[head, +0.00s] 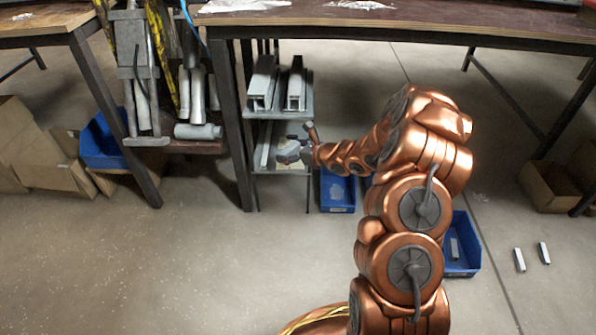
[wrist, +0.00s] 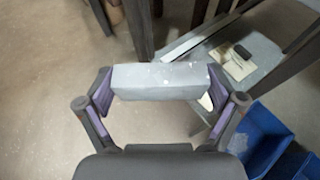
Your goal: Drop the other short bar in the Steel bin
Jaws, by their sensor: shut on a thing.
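My gripper (head: 293,152) is at the lower shelf of the rack, left of my arm in the head view. In the wrist view my gripper (wrist: 163,92) is shut on a short grey bar (wrist: 160,80), one finger at each end. A blue bin (head: 337,193) stands on the floor just right of the rack; a blue bin (wrist: 262,140) shows at the lower right of the wrist view. Another blue bin (head: 463,268), partly behind my arm, has a short bar (head: 454,249) in it. I cannot read which bin is the Steel one.
Two short bars (head: 520,259) (head: 543,253) lie on the floor at the right. Long profiles (head: 262,82) lie on the upper shelf. A blue bin (head: 103,142) and cardboard boxes (head: 40,150) stand at the left. Table legs (head: 240,140) rise close to the rack. The front floor is clear.

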